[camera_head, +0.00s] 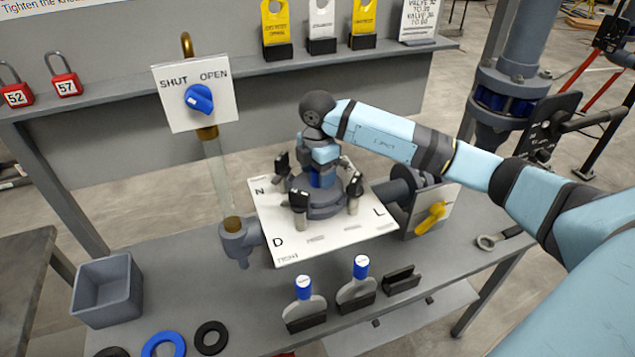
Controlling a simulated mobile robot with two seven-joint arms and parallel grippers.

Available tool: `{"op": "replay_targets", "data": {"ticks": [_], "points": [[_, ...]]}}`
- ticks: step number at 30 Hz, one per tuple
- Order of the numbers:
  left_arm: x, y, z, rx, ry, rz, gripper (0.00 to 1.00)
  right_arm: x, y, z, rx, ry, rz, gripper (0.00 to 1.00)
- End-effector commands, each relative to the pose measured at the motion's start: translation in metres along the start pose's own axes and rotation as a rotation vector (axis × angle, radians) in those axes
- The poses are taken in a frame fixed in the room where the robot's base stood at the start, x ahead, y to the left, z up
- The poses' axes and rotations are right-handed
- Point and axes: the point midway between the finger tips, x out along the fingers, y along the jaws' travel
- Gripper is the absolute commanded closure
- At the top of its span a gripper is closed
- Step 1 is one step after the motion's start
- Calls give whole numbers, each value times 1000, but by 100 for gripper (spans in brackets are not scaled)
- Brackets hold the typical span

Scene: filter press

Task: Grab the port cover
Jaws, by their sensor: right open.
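The port cover (325,211) is a dark grey round piece in the middle of a white plate (352,236) marked N, D and L. Several black-topped clamp knobs (299,200) stand around it. My right arm comes in from the right, and its wrist points down over the cover. My right gripper (321,181) is open directly above the middle of the cover. Its fingertips are partly hidden, and I cannot tell whether they touch the cover. My left gripper is not in view.
A blue knob on a SHUT/OPEN plate (221,112) stands behind left. A yellow handle (432,216) is right of the plate. Blue-topped pieces (304,304) stand in front. A grey bin (107,291) and rings (211,337) are at front left. A wrench (497,239) lies right.

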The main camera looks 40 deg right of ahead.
Motion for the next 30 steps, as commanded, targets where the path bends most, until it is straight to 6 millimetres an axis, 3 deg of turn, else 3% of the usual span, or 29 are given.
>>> {"op": "replay_targets", "data": {"ticks": [8, 11, 17, 26, 30], "points": [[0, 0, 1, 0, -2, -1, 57, 6, 0, 0, -1, 0, 0, 35], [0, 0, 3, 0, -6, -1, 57, 5, 0, 0, -1, 0, 0, 54], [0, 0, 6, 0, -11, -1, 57, 5, 0, 0, 0, 0, 1, 100], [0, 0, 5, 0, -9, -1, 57, 2, 0, 0, 0, 1, 3, 99], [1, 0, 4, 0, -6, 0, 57, -8, 1, 0, 1, 0, 4, 99]]}}
